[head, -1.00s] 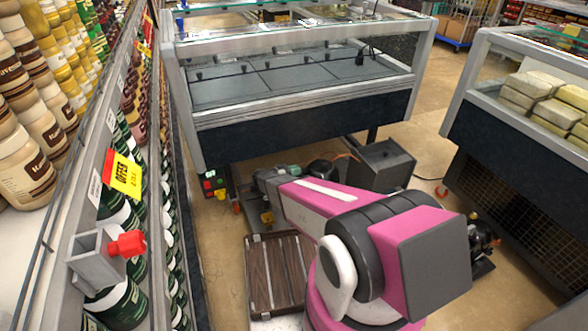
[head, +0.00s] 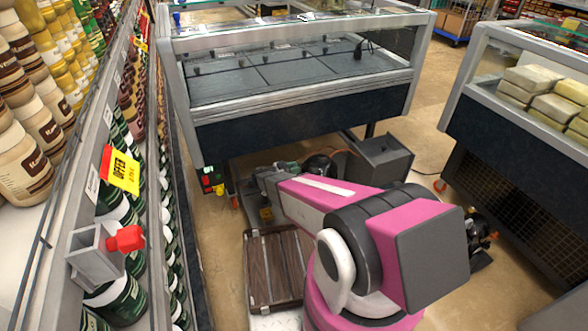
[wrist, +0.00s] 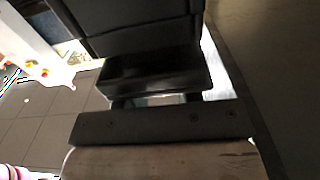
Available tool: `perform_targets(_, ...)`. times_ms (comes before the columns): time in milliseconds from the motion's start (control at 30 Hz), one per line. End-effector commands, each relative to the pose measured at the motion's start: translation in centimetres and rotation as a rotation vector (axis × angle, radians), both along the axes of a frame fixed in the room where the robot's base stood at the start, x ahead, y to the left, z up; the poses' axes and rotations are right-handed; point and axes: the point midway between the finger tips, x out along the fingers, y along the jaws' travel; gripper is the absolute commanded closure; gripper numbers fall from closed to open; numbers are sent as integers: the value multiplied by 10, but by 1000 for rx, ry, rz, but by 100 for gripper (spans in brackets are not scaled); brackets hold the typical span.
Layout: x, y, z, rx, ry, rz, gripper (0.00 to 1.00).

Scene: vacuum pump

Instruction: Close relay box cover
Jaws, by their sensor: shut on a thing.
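A small dark box with red and green parts (head: 212,180), perhaps the relay box, stands low at the front left leg of the glass-topped freezer in the head view. Its cover cannot be told apart there. My gripper (head: 264,190) is low, just right of this box, mostly hidden by my own pink and grey arm. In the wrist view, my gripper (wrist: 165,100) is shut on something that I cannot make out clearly. A dark bar with screws crosses there, above a pale tan surface. A white panel with red and yellow parts (wrist: 35,55) is at the left.
The freezer (head: 300,115) overhangs the work area. A dark grey box (head: 380,160) stands under its right side. A brown slatted pallet (head: 275,270) lies on the floor in front. Shelves with jars and bottles line the left; another freezer (head: 530,150) is at the right.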

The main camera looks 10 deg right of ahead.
Motion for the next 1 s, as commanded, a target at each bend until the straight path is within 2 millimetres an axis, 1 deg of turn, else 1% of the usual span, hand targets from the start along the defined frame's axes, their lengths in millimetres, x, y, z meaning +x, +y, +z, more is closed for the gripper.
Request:
perform_targets(167, -1, 0, -1, 2, 1, -1, 93)
perform_targets(200, -1, 0, -1, 2, 1, -1, 62)
perform_targets(233, -1, 0, -1, 2, 1, -1, 53)
perform_targets(267, -1, 0, -1, 2, 1, -1, 45)
perform_targets(533, 0, 1, 0, 1, 1, -1, 45)
perform_targets(667, -1, 8, -1, 2, 1, 0, 45)
perform_targets(767, -4, 21, 0, 1, 1, 2, 45)
perform_targets(1000, -12, 65, -1, 1, 1, 3, 45)
